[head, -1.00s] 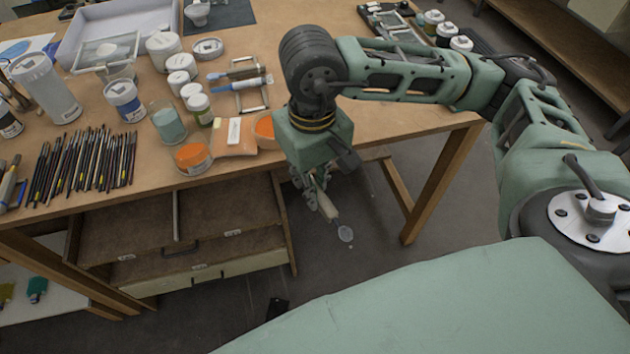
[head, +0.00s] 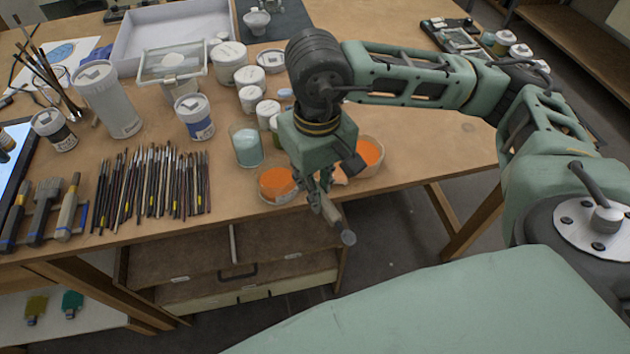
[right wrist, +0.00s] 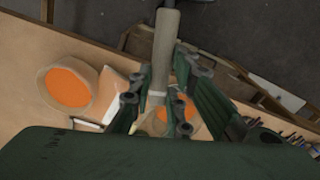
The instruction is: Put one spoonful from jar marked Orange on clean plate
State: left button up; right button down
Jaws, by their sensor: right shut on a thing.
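My right gripper (head: 322,192) is shut on the handle of a spoon (head: 331,213). The spoon's rounded end (head: 348,238) points down toward me, past the table's front edge. In the right wrist view the pale handle (right wrist: 164,52) runs up from between the fingers (right wrist: 160,103). An open jar of orange (head: 276,186) stands near the front edge, just left of the gripper. A wider vessel of orange (head: 370,152) stands to its right; it also shows in the right wrist view (right wrist: 68,88). Labels are not readable. I cannot identify a clean plate. My left gripper is out of view.
Many brushes (head: 150,182) lie along the front edge at left. A glass of pale green (head: 247,147), white-lidded jars (head: 228,62) and a blue-labelled jar (head: 194,117) stand behind. A grey tray (head: 160,35) is at the back. The table (head: 430,140) is clear at right.

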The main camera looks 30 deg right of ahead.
jog(key=w+a+r+n+t+y+p, duration=0.1)
jog(key=w+a+r+n+t+p, duration=0.1)
jog(key=w+a+r+n+t, duration=0.45)
jog(key=w+a+r+n+t+y+p, duration=0.1)
jog(key=w+a+r+t+y, duration=0.15)
jog(key=w+a+r, duration=0.5)
jog(key=shift+h, duration=0.35)
jog(key=d+f+b, duration=0.2)
jog(key=f+b, duration=0.1)
jog(key=f, duration=0.1)
jog(key=s+d+f+b, duration=0.1)
jog(key=d+f+b, duration=0.1)
jog(key=f+b, duration=0.1)
jog(key=s+d+f+b, duration=0.1)
jog(key=d+f+b, duration=0.1)
jog(key=f+b, duration=0.1)
jog(key=shift+s+d+f, duration=0.15)
jog(key=shift+d+f, duration=0.1)
jog(key=shift+f, duration=0.6)
jog(key=w+a+r+p, duration=0.2)
jog(key=w+a+r, duration=0.2)
jog(key=r, duration=0.6)
jog(key=shift+r, duration=0.15)
dwell(0.7)
